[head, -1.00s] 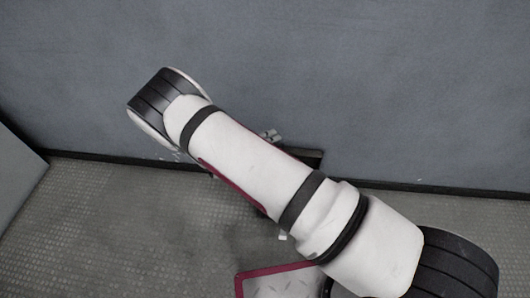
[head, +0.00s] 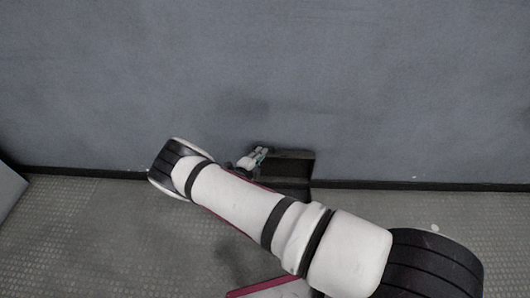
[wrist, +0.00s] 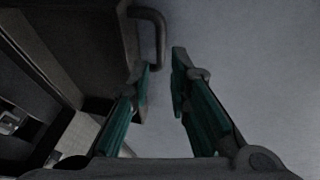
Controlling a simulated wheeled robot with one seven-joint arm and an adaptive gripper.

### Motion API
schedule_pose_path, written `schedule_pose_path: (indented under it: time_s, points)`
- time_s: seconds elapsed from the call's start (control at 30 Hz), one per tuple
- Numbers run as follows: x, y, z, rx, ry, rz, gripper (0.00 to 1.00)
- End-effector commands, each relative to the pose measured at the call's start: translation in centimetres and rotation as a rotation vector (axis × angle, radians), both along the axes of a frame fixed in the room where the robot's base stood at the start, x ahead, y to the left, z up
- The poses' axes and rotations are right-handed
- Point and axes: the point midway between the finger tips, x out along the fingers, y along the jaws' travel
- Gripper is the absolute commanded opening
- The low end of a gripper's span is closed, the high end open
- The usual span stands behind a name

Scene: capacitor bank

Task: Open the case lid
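The dark case (head: 292,168) is low against the wall in the head view, and my arm hides its lower part. In the wrist view its dark panel (wrist: 88,35) fills the upper left, with a curved grey handle (wrist: 160,38) sticking out from its right edge. I cannot tell the lid from the body. My gripper (head: 254,160) is at the left side of the case in the head view. In the wrist view my gripper (wrist: 161,70) is open, with a gap between its green-padded fingers. The left fingertip is close to the handle's lower end; contact cannot be told.
A grey wall (head: 260,70) stands behind the case, with a dark skirting strip at its foot. The patterned floor (head: 90,240) is clear at the left. A grey panel (head: 8,195) stands at the left edge. The wrist view is dark at the left.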

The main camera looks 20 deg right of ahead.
Motion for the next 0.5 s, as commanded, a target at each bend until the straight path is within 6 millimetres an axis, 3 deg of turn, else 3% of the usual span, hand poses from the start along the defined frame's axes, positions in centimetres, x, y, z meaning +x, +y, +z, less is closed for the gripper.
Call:
schedule_pose_path:
  time_s: [0.2, 0.5]
  points:
    - [2.4, -2.2, -1.0, 0.0, -0.001, -0.001, 0.18]
    - [3.4, -3.0, -1.3, 0.0, 0.0, 0.0, 0.18]
